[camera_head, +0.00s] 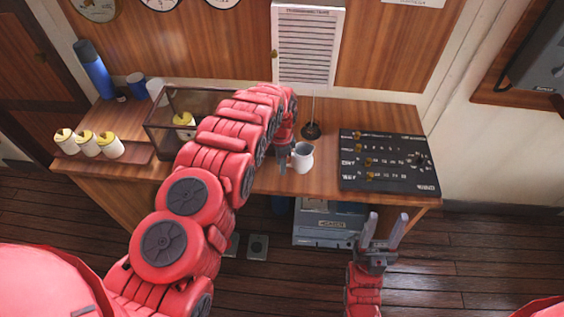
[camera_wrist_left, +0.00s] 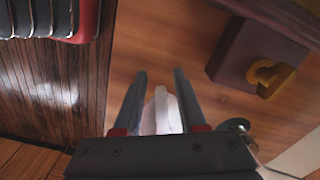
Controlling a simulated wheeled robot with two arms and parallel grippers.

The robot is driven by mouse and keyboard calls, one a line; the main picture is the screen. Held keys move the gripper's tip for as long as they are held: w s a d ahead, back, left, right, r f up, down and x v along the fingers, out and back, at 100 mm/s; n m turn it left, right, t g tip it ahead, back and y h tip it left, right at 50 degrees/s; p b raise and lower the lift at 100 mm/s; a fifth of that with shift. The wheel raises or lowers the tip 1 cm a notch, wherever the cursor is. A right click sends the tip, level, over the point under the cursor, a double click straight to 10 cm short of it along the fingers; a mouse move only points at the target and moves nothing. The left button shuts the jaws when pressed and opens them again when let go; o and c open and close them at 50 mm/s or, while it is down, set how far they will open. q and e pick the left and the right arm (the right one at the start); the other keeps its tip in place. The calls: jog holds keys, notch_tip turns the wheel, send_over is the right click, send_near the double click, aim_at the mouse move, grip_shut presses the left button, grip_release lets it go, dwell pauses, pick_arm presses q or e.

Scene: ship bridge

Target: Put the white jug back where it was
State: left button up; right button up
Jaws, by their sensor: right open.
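The white jug (camera_head: 302,158) stands upright on the wooden desk, near its front edge and left of the black panel. My left gripper (camera_head: 287,156) is beside the jug on its left, reaching down over the desk. In the left wrist view, the white jug (camera_wrist_left: 150,118) shows between the two spread fingers of my left gripper (camera_wrist_left: 160,80). A narrow, lighter upright part, seemingly its handle, lies between them with gaps on both sides. The jug's lower part is hidden by the gripper body there. My right gripper (camera_head: 385,222) is open and empty, in front of the desk.
A black switch panel (camera_head: 388,162) lies on the desk's right. A glass-sided case (camera_head: 160,130) and several yellow-lidded white jars (camera_head: 108,145) are on the left. A dark round base with a thin rod (camera_head: 311,130) stands behind the jug. A blue flask (camera_head: 93,70) stands at the back left.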

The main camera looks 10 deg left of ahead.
pick_arm(q)
jog(key=shift+s+a, duration=0.1)
jog(key=shift+d, duration=0.25)
jog(key=shift+w+a+r+b, duration=0.1)
jog(key=shift+w+r+b, duration=0.1)
jog(key=shift+r+b, duration=0.3)
jog(key=shift+s+r, duration=0.1)
jog(key=shift+r, duration=0.3)
notch_tip(320, 180, up, 4)
jog(key=shift+b, duration=0.6)
notch_tip(320, 180, up, 5)
jog(key=p, duration=0.4)
jog(key=shift+r, duration=0.2)
jog(key=shift+r+p, duration=0.5)
jog(key=shift+p, duration=0.1)
jog(key=shift+f, duration=0.1)
